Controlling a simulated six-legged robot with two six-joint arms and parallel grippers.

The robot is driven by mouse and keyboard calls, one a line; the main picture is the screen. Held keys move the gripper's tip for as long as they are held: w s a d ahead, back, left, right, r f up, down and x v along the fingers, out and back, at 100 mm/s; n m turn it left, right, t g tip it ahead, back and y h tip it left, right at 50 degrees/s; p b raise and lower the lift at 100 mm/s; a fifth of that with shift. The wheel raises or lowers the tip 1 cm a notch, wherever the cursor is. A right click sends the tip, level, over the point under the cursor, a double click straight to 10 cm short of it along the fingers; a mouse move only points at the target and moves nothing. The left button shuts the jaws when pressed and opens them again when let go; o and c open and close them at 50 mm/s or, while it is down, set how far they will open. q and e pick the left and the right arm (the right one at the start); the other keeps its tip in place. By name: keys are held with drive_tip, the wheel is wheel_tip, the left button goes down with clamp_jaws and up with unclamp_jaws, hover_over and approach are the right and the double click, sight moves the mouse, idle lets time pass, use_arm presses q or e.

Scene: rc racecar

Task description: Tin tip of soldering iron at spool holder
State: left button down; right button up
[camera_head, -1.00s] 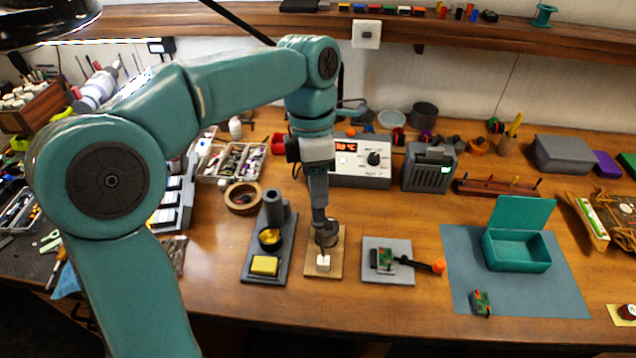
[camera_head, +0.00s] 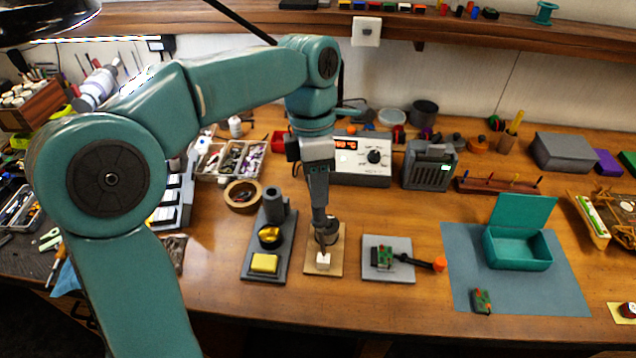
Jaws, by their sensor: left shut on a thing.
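My left gripper (camera_head: 321,222) points down over the wooden spool holder (camera_head: 338,262). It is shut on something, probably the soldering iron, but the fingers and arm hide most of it. The solder spool (camera_head: 328,238) is at the gripper's tip, partly hidden. A small white block (camera_head: 323,261) sits at the front of the holder. Left of it stands a grey iron stand (camera_head: 250,268) with a tube, a brass-coloured coil cup (camera_head: 270,237) and a yellow sponge (camera_head: 264,263). My right gripper is not in view.
Behind stands a soldering station (camera_head: 362,165) with a lit display, beside a grey fan box (camera_head: 430,165). To the right are a grey pad (camera_head: 408,272) with a green board and orange-ended tool, and a blue mat (camera_head: 460,260) with an open teal box (camera_head: 520,250). Bare wood separates them.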

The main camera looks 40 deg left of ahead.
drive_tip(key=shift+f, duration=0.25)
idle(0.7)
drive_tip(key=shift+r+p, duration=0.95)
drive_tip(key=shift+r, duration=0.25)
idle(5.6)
